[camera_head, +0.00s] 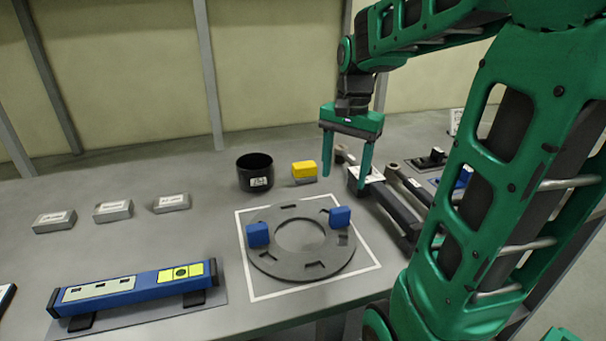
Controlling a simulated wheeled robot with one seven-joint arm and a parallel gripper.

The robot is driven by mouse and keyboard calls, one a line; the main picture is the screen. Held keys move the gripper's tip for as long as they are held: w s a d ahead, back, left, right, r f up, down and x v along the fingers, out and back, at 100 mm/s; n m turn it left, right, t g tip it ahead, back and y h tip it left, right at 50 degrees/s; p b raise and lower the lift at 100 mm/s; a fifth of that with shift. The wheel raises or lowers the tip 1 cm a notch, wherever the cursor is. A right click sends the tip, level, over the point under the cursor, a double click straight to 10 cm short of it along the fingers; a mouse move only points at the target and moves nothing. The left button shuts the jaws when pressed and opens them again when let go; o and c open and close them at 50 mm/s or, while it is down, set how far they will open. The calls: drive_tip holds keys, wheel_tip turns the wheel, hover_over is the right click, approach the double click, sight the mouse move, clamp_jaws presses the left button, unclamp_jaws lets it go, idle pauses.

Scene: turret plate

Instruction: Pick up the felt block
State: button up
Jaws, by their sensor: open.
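A small block with a yellow top and a grey lower layer (304,171), which looks like the felt block, sits on the grey table just right of a black cup. My gripper (345,181) is open and empty, its two green fingers pointing down. In the picture it is a little right of the yellow-topped block, apart from it. Whether the fingertips are above the table or near its surface is hard to tell.
A grey ring plate (300,265) with two blue blocks (258,235) lies inside a white outline. The black cup (256,172) stands left of the yellow-topped block. Wrench-like tools (408,184) lie right of my gripper. A blue level (140,290) and several labelled grey blocks (113,211) are at left.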

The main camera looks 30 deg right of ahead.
sight(304, 164)
drive_tip(key=w+d+m, duration=0.1)
drive_tip(key=w+m, duration=0.1)
drive_tip(key=w, duration=0.4)
drive_tip(key=w+d+m, duration=0.1)
drive_tip(key=w+m, duration=0.2)
drive_tip(key=w, duration=0.3)
drive_tip(key=w+d+r+m+y, duration=0.1)
drive_tip(key=w+d+m, duration=0.1)
drive_tip(key=w, duration=0.5)
drive_tip(key=shift+m, duration=0.4)
drive_tip(key=shift+w+a+f, duration=0.1)
drive_tip(key=shift+w+f, duration=0.1)
drive_tip(key=shift+f, duration=0.1)
drive_tip(key=shift+w+a+f, duration=0.1)
drive_tip(key=shift+a+f, duration=0.15)
drive_tip(key=shift+f, duration=1.45)
drive_tip(key=shift+a+f, duration=0.25)
drive_tip(key=shift+f, duration=1.4)
drive_tip(key=shift+w+a+f, duration=0.1)
drive_tip(key=shift+a+f, duration=0.15)
drive_tip(key=shift+f, duration=1.45)
drive_tip(key=c, duration=1.3)
drive_tip(key=shift+r, duration=0.2)
